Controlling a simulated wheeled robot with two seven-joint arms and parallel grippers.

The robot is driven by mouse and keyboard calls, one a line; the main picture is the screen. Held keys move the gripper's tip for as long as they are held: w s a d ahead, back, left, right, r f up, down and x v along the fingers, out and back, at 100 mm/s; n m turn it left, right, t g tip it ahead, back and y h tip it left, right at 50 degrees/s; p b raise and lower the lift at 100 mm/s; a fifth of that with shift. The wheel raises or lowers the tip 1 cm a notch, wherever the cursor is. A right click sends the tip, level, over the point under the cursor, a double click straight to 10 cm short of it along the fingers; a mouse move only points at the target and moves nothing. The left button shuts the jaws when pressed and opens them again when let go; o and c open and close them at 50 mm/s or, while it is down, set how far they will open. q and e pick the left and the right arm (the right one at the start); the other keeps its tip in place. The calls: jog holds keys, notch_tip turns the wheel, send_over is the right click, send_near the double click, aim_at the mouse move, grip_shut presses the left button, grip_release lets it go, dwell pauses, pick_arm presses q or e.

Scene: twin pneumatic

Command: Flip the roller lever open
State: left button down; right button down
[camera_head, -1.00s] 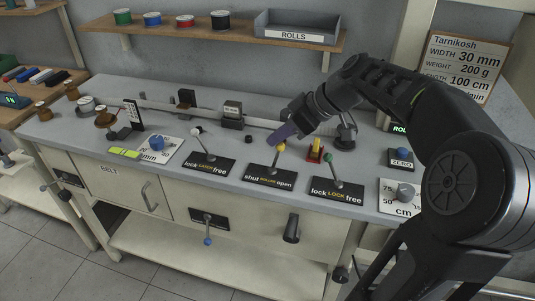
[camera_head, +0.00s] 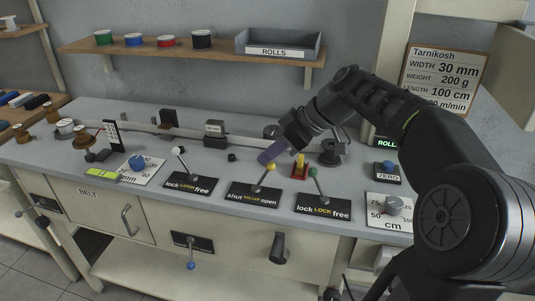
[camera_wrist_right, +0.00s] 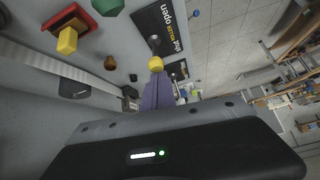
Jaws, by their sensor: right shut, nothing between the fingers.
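The roller lever (camera_head: 270,167) has a yellow knob and stands on a black plate (camera_head: 253,197) marked shut, roller, open. Its stem leans right, toward the open side. My right gripper (camera_head: 268,156) has purple fingers, shut and empty, close by the knob. In the right wrist view the yellow knob (camera_wrist_right: 156,64) sits just beyond the shut fingertips (camera_wrist_right: 158,84). I cannot tell whether they touch. My left gripper is not in view.
A white-knobbed latch lever (camera_head: 177,151) stands to the left and a green-knobbed lock lever (camera_head: 313,173) to the right. A red block with a yellow handle (camera_head: 300,167) is behind. A blue dial (camera_head: 137,162) and grey dial (camera_head: 394,205) flank the row.

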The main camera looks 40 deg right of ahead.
jog(key=shift+s+d+f, duration=0.2)
jog(key=shift+f, duration=0.05)
notch_tip(320, 180, up, 3)
jog(key=w+a+p, duration=0.1)
jog(key=w+p, duration=0.1)
jog(key=w, duration=0.1)
jog(key=s+f+v, duration=0.1)
jog(key=v, duration=0.8)
jog(key=shift+s+d+b, duration=0.15)
jog(key=shift+d+b, duration=0.1)
jog(key=shift+b, duration=0.1)
jog(key=shift+f, duration=0.1)
